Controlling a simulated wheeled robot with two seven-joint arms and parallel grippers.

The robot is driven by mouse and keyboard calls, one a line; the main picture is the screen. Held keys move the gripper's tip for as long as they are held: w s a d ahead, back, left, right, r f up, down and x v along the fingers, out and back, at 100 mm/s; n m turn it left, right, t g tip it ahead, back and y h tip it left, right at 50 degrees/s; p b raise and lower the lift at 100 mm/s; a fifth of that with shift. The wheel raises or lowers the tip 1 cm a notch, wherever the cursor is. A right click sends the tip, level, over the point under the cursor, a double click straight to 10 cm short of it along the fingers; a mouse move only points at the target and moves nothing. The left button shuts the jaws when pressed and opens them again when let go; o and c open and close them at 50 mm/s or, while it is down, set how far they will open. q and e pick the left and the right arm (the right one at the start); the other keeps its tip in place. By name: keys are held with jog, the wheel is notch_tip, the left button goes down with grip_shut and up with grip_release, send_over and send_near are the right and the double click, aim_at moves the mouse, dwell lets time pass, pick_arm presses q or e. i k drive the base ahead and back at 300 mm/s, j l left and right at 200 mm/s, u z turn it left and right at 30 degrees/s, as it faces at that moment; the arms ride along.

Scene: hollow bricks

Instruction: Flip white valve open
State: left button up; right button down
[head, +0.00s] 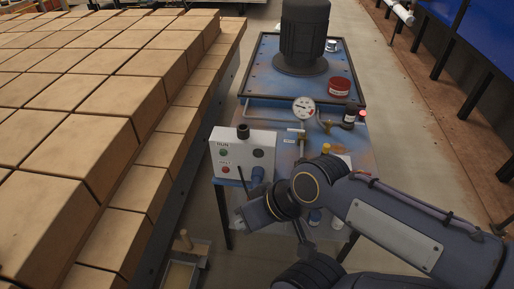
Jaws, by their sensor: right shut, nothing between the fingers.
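No white valve can be made out with certainty. A whitish part (342,161) shows just behind my right arm at the blue machine table, mostly hidden by the arm, and I cannot tell what it is. My right gripper (243,208) is shut and empty, in front of the lower part of the white control box (242,142); I cannot tell if it touches anything. A pressure gauge (303,107) stands on pipework above my wrist. My left gripper is not in view.
Stacked bricks (96,150) fill the left side, close to the machine. A dark motor (303,35) and a red tin (339,86) stand on the blue tray (262,78). A small box (181,272) is on the floor below. Open floor lies right of the machine.

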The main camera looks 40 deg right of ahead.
aim_at(303, 133)
jog(key=z, duration=1.8)
jog(key=i+u, duration=0.25)
jog(key=u, duration=0.15)
jog(key=i+l+u, duration=0.2)
jog(key=u, duration=0.2)
jog(key=i+l+u, duration=0.2)
jog(key=u, duration=0.2)
